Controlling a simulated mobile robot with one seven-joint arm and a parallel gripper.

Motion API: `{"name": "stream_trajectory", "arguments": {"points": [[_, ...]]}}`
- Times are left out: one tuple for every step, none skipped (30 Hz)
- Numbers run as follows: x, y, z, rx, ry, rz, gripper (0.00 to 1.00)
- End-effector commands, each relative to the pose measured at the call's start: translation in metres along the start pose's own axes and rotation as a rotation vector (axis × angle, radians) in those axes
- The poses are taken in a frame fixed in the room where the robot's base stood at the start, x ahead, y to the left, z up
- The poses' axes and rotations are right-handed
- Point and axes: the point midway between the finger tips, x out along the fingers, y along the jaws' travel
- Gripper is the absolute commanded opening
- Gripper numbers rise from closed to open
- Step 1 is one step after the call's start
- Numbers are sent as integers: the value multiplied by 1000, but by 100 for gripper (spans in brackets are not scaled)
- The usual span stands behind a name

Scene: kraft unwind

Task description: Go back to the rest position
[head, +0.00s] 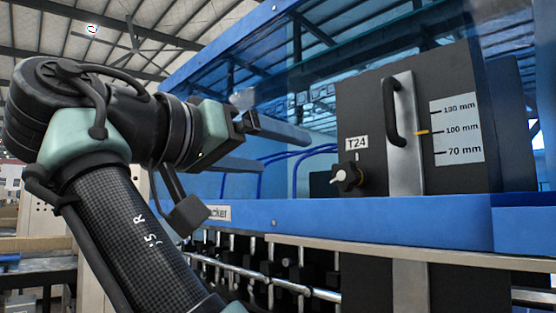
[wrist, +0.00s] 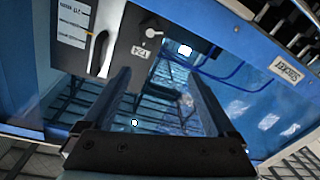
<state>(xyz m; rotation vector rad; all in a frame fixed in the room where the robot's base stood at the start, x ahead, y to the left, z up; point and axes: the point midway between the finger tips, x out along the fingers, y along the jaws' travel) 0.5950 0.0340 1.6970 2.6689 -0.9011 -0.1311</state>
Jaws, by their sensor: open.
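My gripper (head: 288,154) is raised in front of the blue machine, to the left of the black panel in the head view. Its two long fingers are apart and point toward the machine. In the wrist view my gripper (wrist: 160,76) is open, with nothing between the fingers but the machine's blue, reflective interior behind. The black panel (head: 365,110) carries a T24 label, a knob (head: 347,178) and a black handle (head: 394,112). The fingers look apart from all of these. The knob (wrist: 151,31) and handle (wrist: 97,52) also show in the wrist view, upside down.
A blue beam (head: 400,222) runs along the machine front below the panel, with a row of metal rods and dark fittings (head: 270,270) under it. A scale plate (head: 456,129) has an orange pointer near 100 mm. Blue hoses (head: 300,160) run behind my gripper.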

Motion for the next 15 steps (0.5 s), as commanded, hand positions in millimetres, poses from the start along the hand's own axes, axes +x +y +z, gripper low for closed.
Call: {"name": "stream_trajectory", "arguments": {"points": [[0, 0, 0, 0, 0, 0, 92], [0, 0, 0, 0, 0, 0, 92], [0, 0, 0, 0, 0, 0, 92], [0, 0, 0, 0, 0, 0, 92], [0, 0, 0, 0, 0, 0, 92], [0, 0, 0, 0, 0, -1, 92], [0, -2, 1, 0, 3, -8, 92], [0, -5, 2, 0, 7, -20, 92], [0, -11, 4, 0, 16, -46, 92], [0, -17, 5, -1, 26, -73, 92], [0, -24, 8, 1, 40, -106, 92], [-2, -35, 11, 5, 63, -158, 92], [-3, -43, 14, 13, 84, -203, 92], [-5, -52, 16, 22, 107, -251, 92], [-8, -62, 20, 39, 142, -315, 92]]}}
